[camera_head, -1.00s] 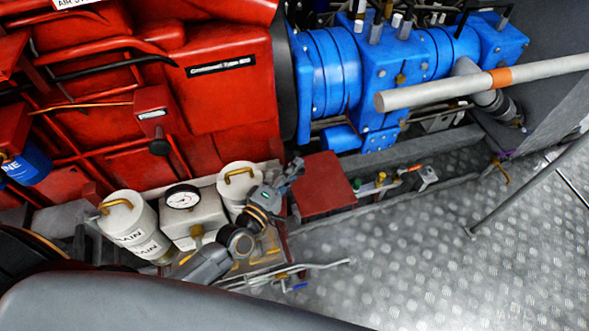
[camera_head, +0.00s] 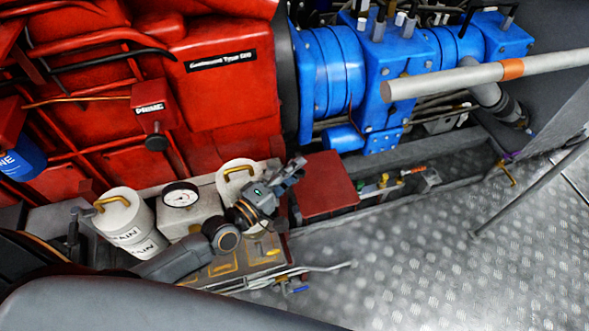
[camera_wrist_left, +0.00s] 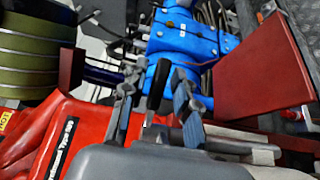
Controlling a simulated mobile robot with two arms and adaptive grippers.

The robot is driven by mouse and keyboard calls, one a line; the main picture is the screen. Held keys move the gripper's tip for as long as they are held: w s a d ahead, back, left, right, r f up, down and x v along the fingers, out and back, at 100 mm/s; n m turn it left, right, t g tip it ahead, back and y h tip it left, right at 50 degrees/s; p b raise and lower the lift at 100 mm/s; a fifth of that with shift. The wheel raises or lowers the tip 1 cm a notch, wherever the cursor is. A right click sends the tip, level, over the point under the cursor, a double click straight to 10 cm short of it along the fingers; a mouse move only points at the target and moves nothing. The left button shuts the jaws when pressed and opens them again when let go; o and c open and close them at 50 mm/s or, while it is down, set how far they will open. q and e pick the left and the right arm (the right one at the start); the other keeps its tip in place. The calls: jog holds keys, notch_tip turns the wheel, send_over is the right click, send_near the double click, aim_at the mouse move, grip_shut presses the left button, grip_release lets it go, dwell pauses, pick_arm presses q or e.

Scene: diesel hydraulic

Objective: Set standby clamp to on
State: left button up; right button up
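My left gripper (camera_head: 290,172) is over the gap between the white canister with a yellow handle (camera_head: 238,176) and the red box (camera_head: 326,182). In the left wrist view its two fingers (camera_wrist_left: 155,103) stand apart. A black handle-like part (camera_wrist_left: 158,84) shows between them in that view, and I cannot tell whether it is touched. No label in view reads standby clamp, so I cannot tell which part it is. A lever with a black knob (camera_head: 157,142) hangs under a red box labelled PRIME (camera_head: 150,104). My right gripper is not in view.
A round gauge (camera_head: 181,195) and another white canister (camera_head: 121,214) stand left of my arm. Small valves (camera_head: 384,181) lie right of the red box. Blue machinery (camera_head: 380,80) and a pale pipe (camera_head: 470,80) are behind. The metal floor (camera_head: 440,250) is open at right.

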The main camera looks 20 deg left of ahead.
pick_arm(q)
jog(key=shift+s, duration=0.1)
jog(key=v, duration=1.1)
jog(key=shift+s+a, duration=0.25)
jog(key=shift+s, duration=0.05)
